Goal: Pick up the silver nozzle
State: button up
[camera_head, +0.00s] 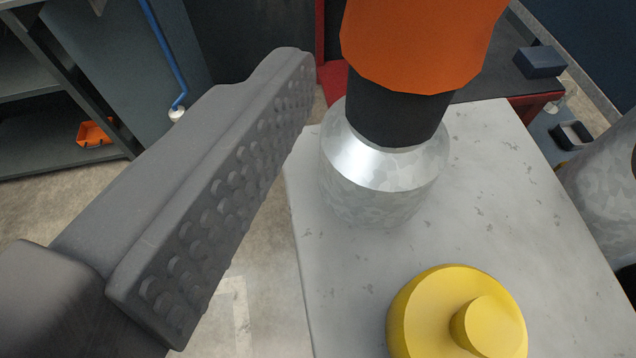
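The silver nozzle (385,185) stands upright on a pale, speckled table top (520,230), right of the picture's middle. It has a mottled metal body, a black neck (395,112) and an orange upper part (420,45) that runs out of the top of the view. One dark grey finger of my gripper (225,195) shows at the left, its studded pad facing right. Its tip is left of the nozzle in the picture, with a gap between them. The other finger is out of view. Nothing touches the visible pad, and my gripper looks open.
A yellow round piece with a knob (455,315) is on the table near the bottom edge. A mottled grey rounded object (605,175) is cut off at the right edge. Shelving (50,100) with an orange item (94,132) stands at the back left. Bare floor shows left of the table.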

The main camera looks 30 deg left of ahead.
aim_at(397, 93)
jog(key=shift+y, duration=0.4)
jog(key=w+a+f, duration=0.1)
jog(key=w, duration=0.1)
jog(key=w+a+f, duration=0.1)
jog(key=w+f, duration=0.3)
jog(key=shift+w+a+f, duration=0.15)
jog(key=shift+a+f, duration=0.1)
jog(key=shift+a, duration=0.15)
jog(key=shift+w+a, duration=0.15)
jog(key=shift+w, duration=0.45)
jog(key=shift+x, duration=2.35)
jog(key=shift+f, duration=0.1)
jog(key=c, duration=1.4)
